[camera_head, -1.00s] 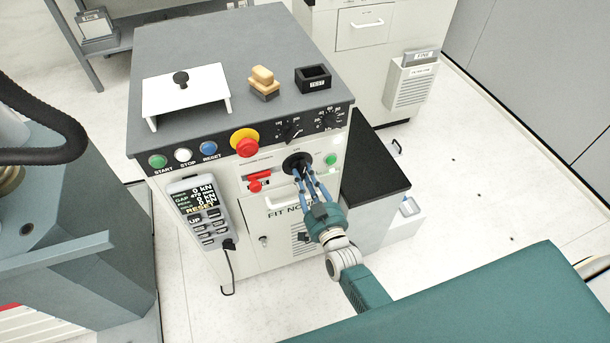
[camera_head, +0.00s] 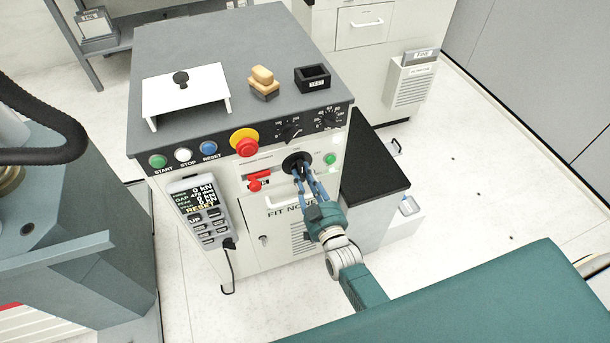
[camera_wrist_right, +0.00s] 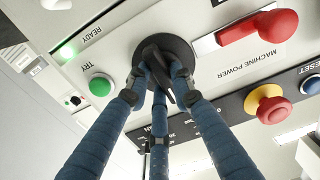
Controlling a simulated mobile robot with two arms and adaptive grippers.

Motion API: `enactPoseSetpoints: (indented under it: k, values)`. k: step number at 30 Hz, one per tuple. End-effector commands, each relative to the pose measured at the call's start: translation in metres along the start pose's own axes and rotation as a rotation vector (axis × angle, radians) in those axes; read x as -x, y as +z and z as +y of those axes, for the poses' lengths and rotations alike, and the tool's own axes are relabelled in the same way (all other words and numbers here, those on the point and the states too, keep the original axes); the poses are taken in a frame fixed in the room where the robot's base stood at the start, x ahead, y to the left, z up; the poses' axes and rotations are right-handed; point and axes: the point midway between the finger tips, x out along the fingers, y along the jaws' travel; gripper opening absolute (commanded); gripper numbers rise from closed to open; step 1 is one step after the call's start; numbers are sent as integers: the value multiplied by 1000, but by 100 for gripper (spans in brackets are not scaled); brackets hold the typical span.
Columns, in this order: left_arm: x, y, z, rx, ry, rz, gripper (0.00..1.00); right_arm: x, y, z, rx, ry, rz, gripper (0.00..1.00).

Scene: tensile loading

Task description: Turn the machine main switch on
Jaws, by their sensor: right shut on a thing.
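In the right wrist view the black knob (camera_wrist_right: 158,42) fills the upper middle, with a raised dark grip bar. My right gripper (camera_head: 307,181) comes from below right, and its blue fingers are shut on the knob's bar. In the right wrist view the fingers of the right gripper (camera_wrist_right: 160,92) close around the bar from several sides and hide part of it. My left gripper is not in view.
A red handle (camera_head: 259,177) sits left of the knob, with the red emergency button (camera_head: 246,146) above. A green button (camera_head: 331,159) is to the right. A handheld control unit (camera_head: 200,213) hangs at the panel's left. A black-topped cabinet (camera_head: 375,170) stands close on the right.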

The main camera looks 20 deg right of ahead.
Motion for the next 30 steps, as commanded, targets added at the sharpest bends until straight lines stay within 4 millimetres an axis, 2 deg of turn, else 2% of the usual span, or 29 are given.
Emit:
enactPoseSetpoints:
  k: [1, 3, 14, 17, 27, 30]
  values:
    - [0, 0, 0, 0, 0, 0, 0, 0, 1, 0, 4, -1, -2, 28]
    - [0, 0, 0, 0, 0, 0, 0, 0, 1, 0, 3, -1, -2, 42]
    - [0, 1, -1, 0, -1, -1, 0, 4, 1, 0, 1, 0, -2, 42]
    - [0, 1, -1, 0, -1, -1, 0, 16, 2, 0, 1, 0, -3, 42]
    - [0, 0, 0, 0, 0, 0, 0, 86, 2, 0, 2, -1, -5, 42]
    - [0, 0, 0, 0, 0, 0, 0, 102, 1, 0, 3, -1, -3, 42]
